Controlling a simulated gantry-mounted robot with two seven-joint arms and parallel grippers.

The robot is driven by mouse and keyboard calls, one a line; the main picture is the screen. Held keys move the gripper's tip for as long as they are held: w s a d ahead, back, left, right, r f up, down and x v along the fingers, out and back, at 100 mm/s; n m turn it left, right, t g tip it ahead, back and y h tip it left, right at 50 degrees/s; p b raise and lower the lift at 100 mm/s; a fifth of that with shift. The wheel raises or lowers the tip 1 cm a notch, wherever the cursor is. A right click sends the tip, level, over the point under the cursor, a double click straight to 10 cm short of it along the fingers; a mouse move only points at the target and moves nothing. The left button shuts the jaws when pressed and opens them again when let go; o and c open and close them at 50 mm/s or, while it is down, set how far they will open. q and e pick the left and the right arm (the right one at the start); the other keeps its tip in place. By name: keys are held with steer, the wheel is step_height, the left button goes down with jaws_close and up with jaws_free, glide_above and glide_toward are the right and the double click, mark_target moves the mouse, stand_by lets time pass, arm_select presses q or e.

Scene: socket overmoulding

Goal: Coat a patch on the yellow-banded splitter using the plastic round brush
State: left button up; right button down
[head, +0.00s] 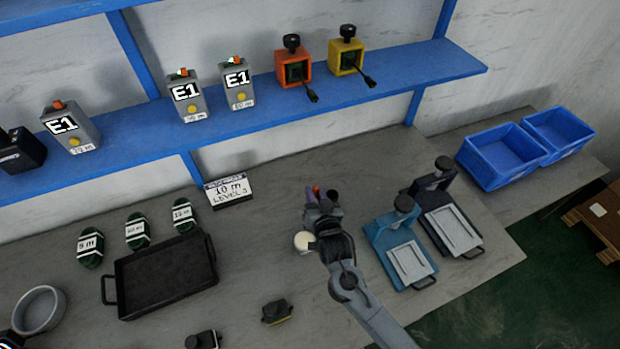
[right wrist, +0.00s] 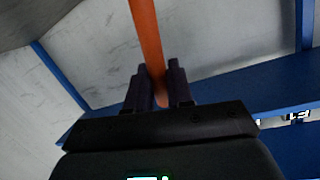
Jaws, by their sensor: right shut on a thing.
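My right gripper (head: 322,194) is over the middle of the table, just above and beside a small pale round pot (head: 303,242). In the right wrist view its two dark fingers are shut on a long orange handle (right wrist: 146,35), which also shows as a small orange tip in the head view (head: 316,188). The handle fits the plastic round brush, but its bristle end is hidden. A small dark block with a yellowish edge (head: 276,312) lies near the front of the table and may be the yellow-banded splitter. Another dark block (head: 203,340) is to its left.
A black tray (head: 165,275) and several green labelled coils (head: 137,231) lie left. Teal (head: 400,245) and dark (head: 448,220) presses stand right of my arm. Blue bins (head: 500,157) are at back right. A blue shelf (head: 330,103) runs above. Table is bare between tray and pot.

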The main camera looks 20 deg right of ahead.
steer(key=shift+s+a+f, duration=0.1)
steer(key=shift+s+a, duration=0.35)
steer(key=shift+f, duration=0.2)
arm_select(q)
steer(key=f+b, duration=0.1)
steer(key=b, duration=0.1)
steer(key=f+b, duration=0.2)
steer(key=a+f+b, duration=0.1)
steer(key=f, duration=0.1)
steer(key=shift+s+f+b, duration=0.1)
steer(key=shift+s+b, duration=0.25)
steer(key=shift+b, duration=0.05)
arm_select(e)
step_height(320, 180, down, 6)
steer(key=shift+r, duration=0.2)
arm_select(q)
steer(key=shift+d, duration=0.15)
steer(key=shift+f+b, duration=0.25)
steer(key=shift+b, duration=0.05)
arm_select(e)
steer(key=shift+f, duration=0.55)
arm_select(q)
steer(key=shift+r, duration=0.2)
arm_select(e)
steer(key=shift+f, duration=0.1)
stand_by(0.6)
stand_by(0.5)
arm_select(q)
steer(key=shift+r+p, duration=0.15)
steer(key=shift+p, duration=0.2)
